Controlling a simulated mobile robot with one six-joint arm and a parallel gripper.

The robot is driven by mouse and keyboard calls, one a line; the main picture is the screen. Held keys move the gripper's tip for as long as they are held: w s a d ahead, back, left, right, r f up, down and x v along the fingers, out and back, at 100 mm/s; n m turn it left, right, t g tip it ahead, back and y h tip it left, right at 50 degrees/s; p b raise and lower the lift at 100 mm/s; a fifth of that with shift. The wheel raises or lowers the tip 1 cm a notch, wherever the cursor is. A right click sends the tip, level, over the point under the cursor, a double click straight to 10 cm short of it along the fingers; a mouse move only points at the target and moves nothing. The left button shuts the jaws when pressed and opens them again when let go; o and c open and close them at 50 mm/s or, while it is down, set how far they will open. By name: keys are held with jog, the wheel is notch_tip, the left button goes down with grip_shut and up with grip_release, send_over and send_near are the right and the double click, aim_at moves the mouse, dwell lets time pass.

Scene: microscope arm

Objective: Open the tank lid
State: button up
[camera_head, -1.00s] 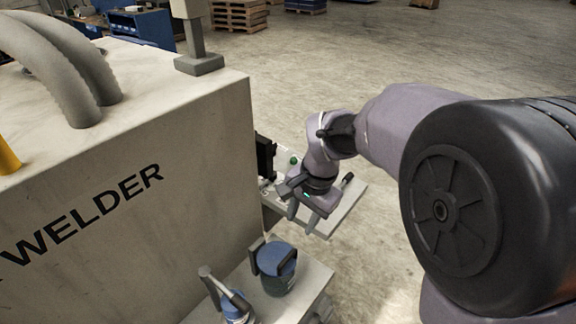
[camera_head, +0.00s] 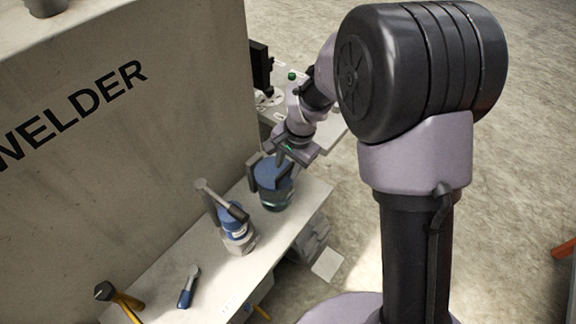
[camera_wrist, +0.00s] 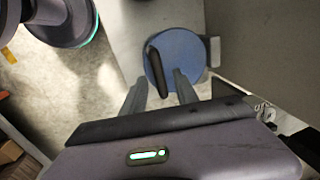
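The tank (camera_head: 275,198) is a short round vessel on the pale workbench beside the welder. Its blue lid (camera_head: 268,172) has a dark upright handle and looks closed. In the wrist view the lid (camera_wrist: 180,52) is a blue disc, and the dark handle (camera_wrist: 157,72) stands up from it. My gripper (camera_head: 283,162) is just above the lid in the head view, hiding part of it. In the wrist view my gripper (camera_wrist: 159,84) is open, with the handle showing between its two separated fingers. I cannot tell whether either finger touches the handle.
The large welder cabinet (camera_head: 120,130) walls off the left side. A hammer (camera_head: 118,298) and a blue-handled tool (camera_head: 188,288) lie on the bench (camera_head: 165,262). Open floor lies right.

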grip_shut()
dwell(1.4)
